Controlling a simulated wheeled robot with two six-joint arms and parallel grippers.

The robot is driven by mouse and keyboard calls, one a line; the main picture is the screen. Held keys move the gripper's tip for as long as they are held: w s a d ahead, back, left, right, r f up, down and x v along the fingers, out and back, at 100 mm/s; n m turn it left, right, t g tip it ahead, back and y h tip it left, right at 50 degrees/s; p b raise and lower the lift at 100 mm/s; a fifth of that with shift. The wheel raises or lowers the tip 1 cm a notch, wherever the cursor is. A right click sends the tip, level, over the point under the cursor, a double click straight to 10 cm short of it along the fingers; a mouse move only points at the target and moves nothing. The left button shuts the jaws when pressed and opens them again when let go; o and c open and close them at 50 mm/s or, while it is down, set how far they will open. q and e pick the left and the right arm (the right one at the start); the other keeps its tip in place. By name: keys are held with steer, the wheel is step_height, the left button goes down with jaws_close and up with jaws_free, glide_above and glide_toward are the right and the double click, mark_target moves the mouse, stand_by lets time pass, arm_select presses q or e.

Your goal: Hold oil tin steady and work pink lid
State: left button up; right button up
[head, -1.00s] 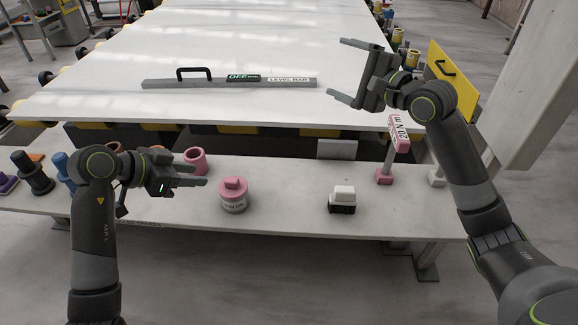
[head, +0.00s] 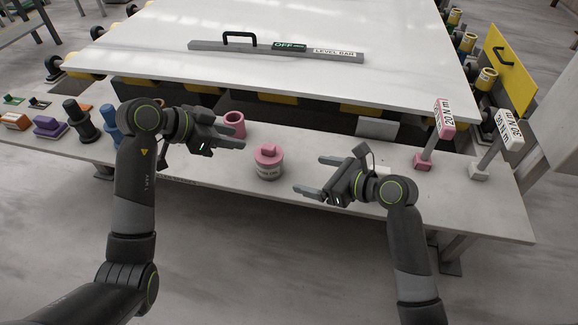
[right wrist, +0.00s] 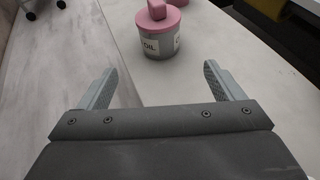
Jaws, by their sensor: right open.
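The oil tin (head: 268,171) is a short grey can with a white label, upright on the front bench. Its pink lid (head: 268,153), with a raised grip block, sits on top. The tin (right wrist: 160,45) and lid (right wrist: 157,19) also show in the right wrist view, ahead of the open fingers. My left gripper (head: 228,132) is to the left of the tin, its fingers apart with nothing between them. My right gripper (head: 309,175) is open and empty to the right of the tin, fingers pointing toward it. Neither gripper touches the tin.
A pink ring-shaped cup (head: 234,124) stands just behind my left gripper. Dark and blue posts (head: 80,122) are at the left. A pink torque tool (head: 424,160) and a white one (head: 480,170) stand right. The level bar (head: 275,48) lies on the white slab (head: 300,85).

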mark_target(269, 164)
steer(key=x, duration=1.5)
steer(key=shift+w+a+f, duration=0.1)
steer(key=shift+w+a, duration=0.15)
steer(key=shift+a, duration=0.05)
steer(key=shift+c, duration=0.5)
steer(key=c, duration=1.4)
steer(key=o, duration=1.5)
